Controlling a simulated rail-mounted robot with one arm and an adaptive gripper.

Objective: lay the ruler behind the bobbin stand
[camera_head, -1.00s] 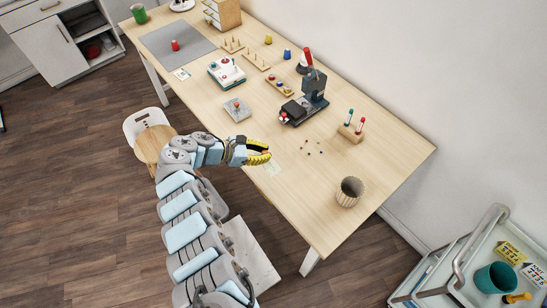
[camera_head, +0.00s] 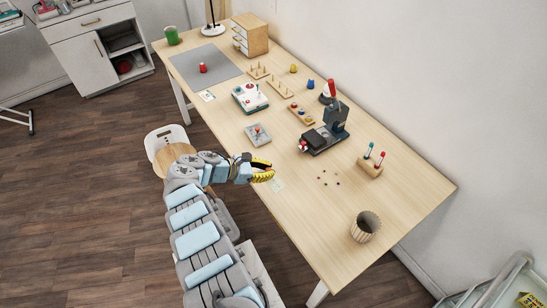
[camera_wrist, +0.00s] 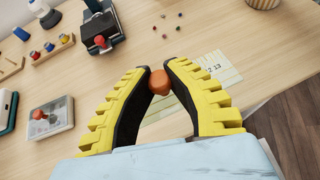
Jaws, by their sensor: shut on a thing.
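My gripper (camera_head: 268,174) is over the table's front edge, near a pale printed card. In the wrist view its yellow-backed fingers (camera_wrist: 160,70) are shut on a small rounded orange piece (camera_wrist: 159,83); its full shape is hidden. I cannot make out a ruler in either view. A low wooden stand with coloured tops (camera_head: 301,114) is probably the bobbin stand; it also shows at upper left in the wrist view (camera_wrist: 38,57). Two wooden peg boards (camera_head: 280,89) (camera_head: 258,72) stand farther left along the table.
A dark press (camera_head: 328,132) stands right of the stand. A grey square with a red knob (camera_head: 258,134) and a white device (camera_head: 250,97) lie nearer the front. The card (camera_wrist: 215,70), loose beads (camera_head: 329,178) and ribbed cup (camera_head: 365,227) are to the right.

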